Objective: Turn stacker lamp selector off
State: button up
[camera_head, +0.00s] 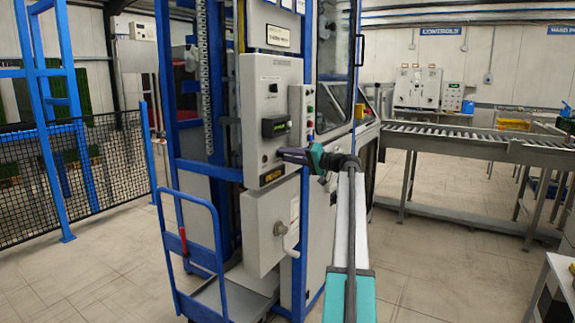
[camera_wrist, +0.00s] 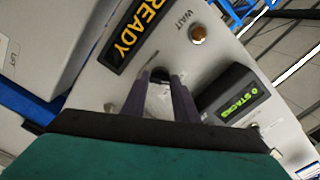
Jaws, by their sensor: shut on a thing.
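The stacker's grey control panel (camera_head: 262,110) stands upright in the head view. My gripper (camera_head: 282,154) is at its lower right part, below the green-lit display (camera_head: 275,127). In the wrist view my gripper's two dark fingers (camera_wrist: 160,82) are close together at the panel face, shut on a small dark knob (camera_wrist: 160,73), the lamp selector. The fingers hide most of it, so I cannot tell its pointer's setting. A yellow READY label (camera_wrist: 132,32) and an amber WAIT lamp (camera_wrist: 198,34) are close by.
The display housing (camera_wrist: 232,95) juts out right beside my fingers. A blue hand trolley (camera_head: 195,250) stands in front of the stacker. A roller conveyor (camera_head: 470,140) runs off to the right. Mesh fencing (camera_head: 100,165) is at the left.

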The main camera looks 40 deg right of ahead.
jog(key=shift+f+n+b, duration=0.15)
jog(key=shift+n+b, duration=0.45)
jog(key=shift+b, duration=0.1)
jog(key=o, duration=1.1)
jog(key=shift+c, duration=0.2)
jog(key=shift+s, duration=0.2)
jog(key=v, duration=1.3)
jog(key=shift+s+b, duration=0.25)
jog(key=shift+b, duration=0.1)
jog(key=shift+d, duration=0.1)
